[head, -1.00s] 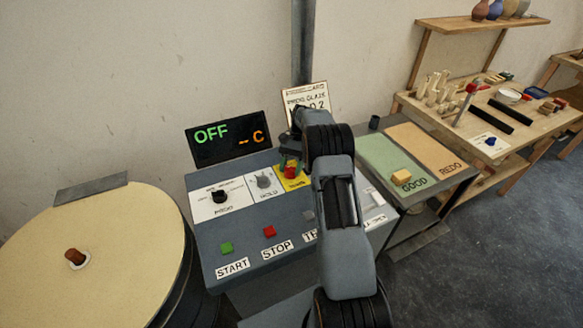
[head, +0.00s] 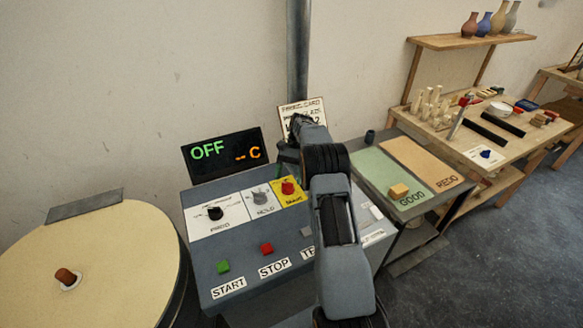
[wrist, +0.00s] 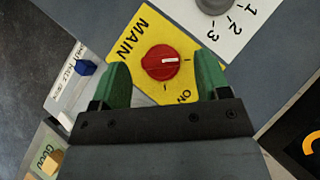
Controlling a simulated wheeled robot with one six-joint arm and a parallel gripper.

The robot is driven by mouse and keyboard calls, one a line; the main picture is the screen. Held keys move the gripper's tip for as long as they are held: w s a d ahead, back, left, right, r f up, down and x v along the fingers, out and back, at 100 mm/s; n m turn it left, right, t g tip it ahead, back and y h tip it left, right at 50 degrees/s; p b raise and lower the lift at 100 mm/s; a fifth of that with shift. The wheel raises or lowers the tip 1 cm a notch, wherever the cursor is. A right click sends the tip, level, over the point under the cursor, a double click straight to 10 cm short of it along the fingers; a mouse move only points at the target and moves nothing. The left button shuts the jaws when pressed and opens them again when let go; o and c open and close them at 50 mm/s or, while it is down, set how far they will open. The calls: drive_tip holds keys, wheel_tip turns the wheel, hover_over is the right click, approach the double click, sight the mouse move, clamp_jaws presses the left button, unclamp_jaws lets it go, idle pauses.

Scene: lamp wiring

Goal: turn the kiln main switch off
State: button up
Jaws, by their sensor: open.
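The kiln main switch is a red knob (head: 288,188) on a yellow plate (head: 290,198) at the upper right of the control panel. In the wrist view the red knob (wrist: 161,60) has a white pointer line, and the plate reads MAIN and ON. The pointer aims at a tick on the right side, away from the ON label below. The display (head: 225,155) reads OFF and "-- C". My gripper (wrist: 163,72) is open, its green fingers apart on either side of the knob in the wrist view, with no visible contact. In the head view my arm hides most of the gripper.
The panel (head: 205,262) also has a black PROG knob (head: 215,213), a grey HOLD knob (head: 260,198), a green START button (head: 223,267) and a red STOP button (head: 266,249). A card stands behind my gripper. A GOOD/REDO table (head: 420,165) stands right.

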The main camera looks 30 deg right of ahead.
drive_tip(key=p+v, duration=0.2)
drive_tip(key=v, duration=0.1)
drive_tip(key=shift+r, duration=0.45)
drive_tip(key=p, duration=0.3)
drive_tip(key=shift+w+d+r, duration=0.3)
drive_tip(key=shift+w+d, duration=0.05)
drive_tip(key=shift+w+d+p, duration=0.1)
drive_tip(key=shift+p, duration=0.6)
